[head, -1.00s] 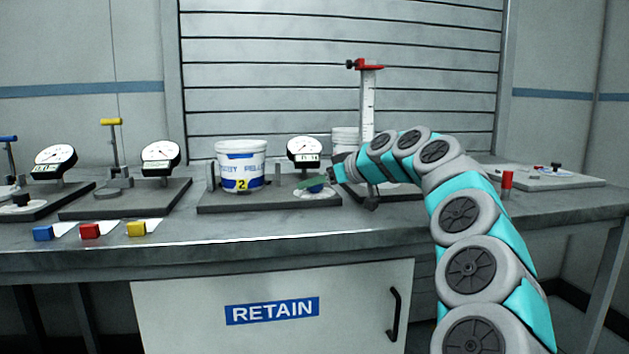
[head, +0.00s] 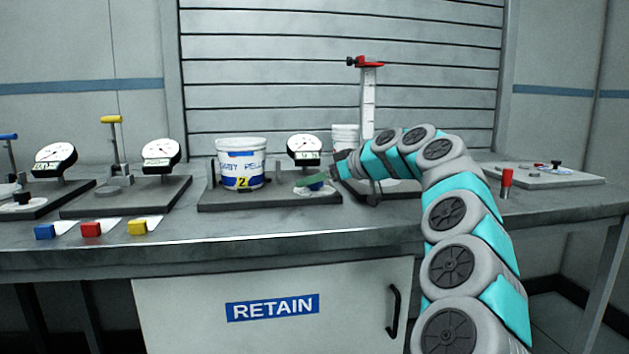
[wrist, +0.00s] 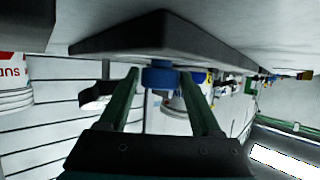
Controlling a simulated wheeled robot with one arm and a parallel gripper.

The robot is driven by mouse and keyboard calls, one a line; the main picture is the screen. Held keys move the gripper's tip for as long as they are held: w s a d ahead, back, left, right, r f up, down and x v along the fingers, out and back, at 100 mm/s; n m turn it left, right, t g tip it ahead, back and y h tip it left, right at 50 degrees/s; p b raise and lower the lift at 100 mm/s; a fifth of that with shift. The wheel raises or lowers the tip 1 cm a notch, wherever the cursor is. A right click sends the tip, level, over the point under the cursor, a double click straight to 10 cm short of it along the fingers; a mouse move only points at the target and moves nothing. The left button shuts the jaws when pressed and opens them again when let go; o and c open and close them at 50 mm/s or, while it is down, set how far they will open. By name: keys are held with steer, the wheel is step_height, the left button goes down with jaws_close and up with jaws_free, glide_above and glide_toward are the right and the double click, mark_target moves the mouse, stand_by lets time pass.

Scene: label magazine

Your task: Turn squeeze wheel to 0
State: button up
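The squeeze wheel is a small blue knob (head: 316,186) at the right end of a dark base plate (head: 262,203), below a round white dial gauge (head: 304,146) with a small readout. Its digits and needle are too small to read. In the wrist view, which looks upside down, the blue wheel (wrist: 160,76) lies between the tips of my two green fingers, with narrow gaps at its sides. My gripper (head: 322,181) reaches the wheel from the right in the head view and is open around it. The green fingers partly hide the wheel there.
A white and blue tub (head: 242,165) marked 2 stands left of the gauge on the same plate. A height gauge with a red top (head: 368,65) stands behind my arm. Other gauge stations (head: 160,155) are at left, with colored blocks (head: 91,229) along the bench front.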

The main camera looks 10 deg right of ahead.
steer(key=shift+o, duration=1.1)
steer(key=b+v, duration=0.1)
steer(key=v, duration=0.6)
steer(key=shift+s+d+r, duration=0.2)
steer(key=shift+s, duration=0.05)
